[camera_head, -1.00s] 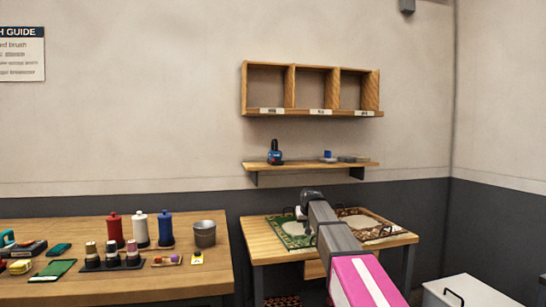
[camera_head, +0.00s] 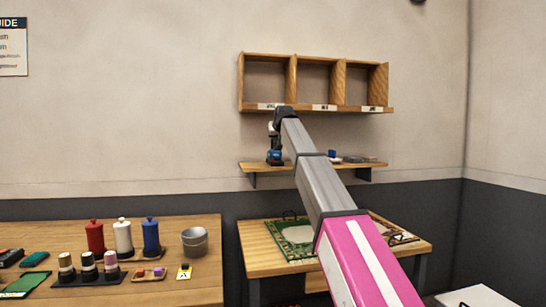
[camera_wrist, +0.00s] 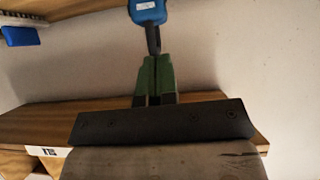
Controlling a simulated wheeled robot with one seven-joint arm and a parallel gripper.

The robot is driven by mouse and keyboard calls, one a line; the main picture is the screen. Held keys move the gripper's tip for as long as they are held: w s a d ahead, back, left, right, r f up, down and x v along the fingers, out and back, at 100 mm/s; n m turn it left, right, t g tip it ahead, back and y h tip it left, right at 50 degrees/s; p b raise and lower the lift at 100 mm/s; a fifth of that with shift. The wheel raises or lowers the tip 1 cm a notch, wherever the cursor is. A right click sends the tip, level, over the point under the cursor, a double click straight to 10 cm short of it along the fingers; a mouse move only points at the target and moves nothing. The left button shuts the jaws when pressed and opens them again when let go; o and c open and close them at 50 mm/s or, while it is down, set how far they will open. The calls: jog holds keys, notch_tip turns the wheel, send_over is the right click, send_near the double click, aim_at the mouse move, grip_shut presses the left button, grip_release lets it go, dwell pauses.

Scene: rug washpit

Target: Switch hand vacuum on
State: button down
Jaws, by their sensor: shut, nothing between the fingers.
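The hand vacuum (camera_head: 274,157), blue at the base with a dark upper part, stands upright at the left end of the narrow wall shelf (camera_head: 262,167) in the head view. My gripper (camera_head: 272,132) is at its upper part, just under the pigeonhole unit. In the wrist view, which looks upside down, the vacuum's blue body (camera_wrist: 148,10) and dark neck (camera_wrist: 153,38) show at the top. My shut green fingers (camera_wrist: 153,60) point at the neck with nothing between them. I cannot tell whether they touch it. No switch is clear.
The three-compartment wooden unit (camera_head: 318,108) hangs close above my gripper. A small blue item (camera_head: 333,154) and flat pieces lie further right on the shelf. Below are a table with rug pieces (camera_head: 292,240) and a bench with bottles (camera_head: 151,236) and a metal cup (camera_head: 195,242).

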jog(key=shift+w+r, duration=0.1)
jog(key=shift+w, duration=0.05)
send_over(272, 159)
jog(key=s+d, duration=0.1)
jog(key=s, duration=0.2)
notch_tip(272, 159, down, 5)
jog(key=f, duration=0.1)
jog(key=w+f, duration=0.1)
jog(key=f, duration=0.1)
jog(key=shift+w+a+f, duration=0.1)
jog(key=shift+w+f, duration=0.1)
jog(key=shift+f, duration=0.55)
